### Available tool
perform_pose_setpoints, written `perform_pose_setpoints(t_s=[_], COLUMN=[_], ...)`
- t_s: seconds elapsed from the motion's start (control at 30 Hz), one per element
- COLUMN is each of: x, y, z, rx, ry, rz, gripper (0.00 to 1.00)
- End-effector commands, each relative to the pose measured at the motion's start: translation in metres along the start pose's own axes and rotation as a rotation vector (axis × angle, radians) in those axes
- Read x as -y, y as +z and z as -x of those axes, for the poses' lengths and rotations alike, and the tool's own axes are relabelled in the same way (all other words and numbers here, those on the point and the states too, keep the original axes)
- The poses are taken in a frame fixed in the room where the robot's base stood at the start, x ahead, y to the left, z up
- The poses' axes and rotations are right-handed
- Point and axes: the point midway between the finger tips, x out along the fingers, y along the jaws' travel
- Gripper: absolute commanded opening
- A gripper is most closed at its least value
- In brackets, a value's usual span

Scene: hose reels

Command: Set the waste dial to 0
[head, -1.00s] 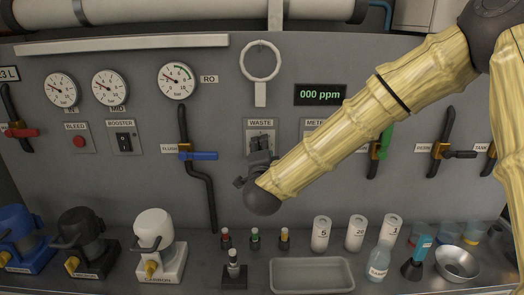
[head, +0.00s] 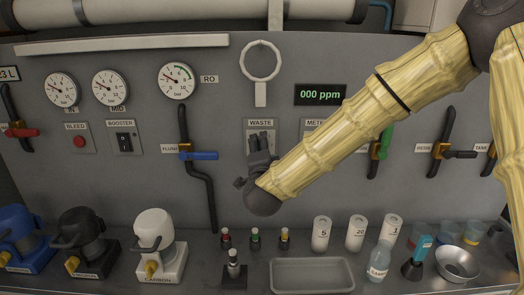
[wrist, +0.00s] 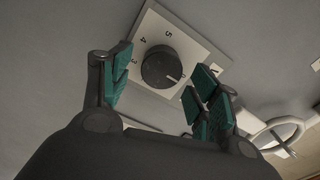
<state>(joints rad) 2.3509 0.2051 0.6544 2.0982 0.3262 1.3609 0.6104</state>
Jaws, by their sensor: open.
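The waste dial (wrist: 156,66) is a dark round knob on a white square plate (wrist: 178,32) in the wrist view. The numbers 3, 4 and 5 show on the plate's left and upper side. The knob's white pointer line is toward the lower right, near the right finger; the number there is not clearly legible. My gripper (wrist: 164,72) is open, with its teal-padded fingers on either side of the knob and a gap to it on both sides. In the head view my gripper (head: 261,141) is in front of the plate under the WASTE label (head: 260,123) and hides the knob.
A ppm display (head: 320,95) and a ring (head: 260,61) are above the dial on the grey panel. A blue-handled FLUSH valve (head: 198,156) is to the left. A tray (head: 312,274), small bottles and canisters stand on the shelf below.

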Motion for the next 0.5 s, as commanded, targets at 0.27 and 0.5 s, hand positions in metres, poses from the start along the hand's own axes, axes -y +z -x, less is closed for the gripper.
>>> perform_pose_setpoints(t_s=[0.27,0.5], x=[0.000,0.000], y=[0.000,0.000], z=[0.030,0.075], rx=[0.002,0.003], ry=[0.001,0.001], rz=[0.001,0.000], gripper=[0.61,0.61])
